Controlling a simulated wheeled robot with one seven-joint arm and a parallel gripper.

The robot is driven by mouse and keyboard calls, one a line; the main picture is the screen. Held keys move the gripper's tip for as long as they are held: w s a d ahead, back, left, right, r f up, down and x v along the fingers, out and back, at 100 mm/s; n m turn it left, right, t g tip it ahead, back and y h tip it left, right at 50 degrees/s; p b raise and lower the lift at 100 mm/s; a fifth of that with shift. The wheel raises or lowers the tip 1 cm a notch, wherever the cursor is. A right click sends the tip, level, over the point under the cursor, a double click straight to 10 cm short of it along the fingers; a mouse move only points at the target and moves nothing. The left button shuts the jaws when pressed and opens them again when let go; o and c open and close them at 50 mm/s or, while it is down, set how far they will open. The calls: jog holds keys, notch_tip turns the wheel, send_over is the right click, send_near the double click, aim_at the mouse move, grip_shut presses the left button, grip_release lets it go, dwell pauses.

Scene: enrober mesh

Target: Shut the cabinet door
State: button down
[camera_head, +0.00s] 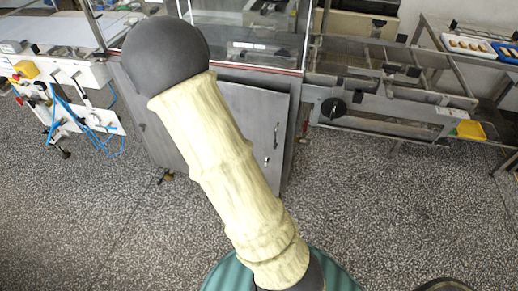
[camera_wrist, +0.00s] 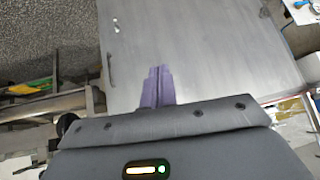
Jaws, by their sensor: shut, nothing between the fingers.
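The grey metal cabinet door (camera_head: 262,118) is right of my arm in the head view. It appears ajar, its edge standing a little out from the cabinet frame (camera_head: 292,85). A small handle and a lock show near its right edge. In the wrist view the grey door panel (camera_wrist: 205,50) fills the upper middle, with the dark handle (camera_wrist: 115,28) near its left edge. My gripper (camera_wrist: 157,72) has purple fingers, shut together and empty, over the door's face. I cannot tell whether they touch it. My gripper is hidden behind my arm in the head view.
A metal frame conveyor (camera_head: 390,95) with a black knob stands right of the cabinet. A white machine with blue hoses (camera_head: 75,105) stands at left. A yellow bin (camera_head: 470,130) is low at right. The speckled floor (camera_head: 390,220) is clear in front.

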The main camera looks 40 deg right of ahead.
aim_at(261, 132)
jog(key=w+d+f+m+t+h+b, duration=0.1)
jog(key=d+f+h+b, duration=0.4)
jog(key=f+b, duration=0.3)
jog(key=w+d+f+m+t+h+b, duration=0.1)
jog(key=d+f+t+h+b, duration=0.1)
jog(key=d+f+h+b, duration=0.3)
notch_tip(261, 132, down, 3)
jog(key=d+b, duration=0.1)
jog(key=b, duration=0.4)
jog(key=shift+w+m+t+b, duration=0.25)
jog(key=shift+m+t+b, duration=0.05)
jog(key=shift+m+b, duration=0.1)
jog(key=shift+d+f, duration=0.1)
jog(key=shift+d, duration=0.05)
jog(key=b+x, duration=0.2)
jog(key=x, duration=1.1)
jog(key=shift+w+d+f, duration=0.1)
jog(key=shift+w+d, duration=0.2)
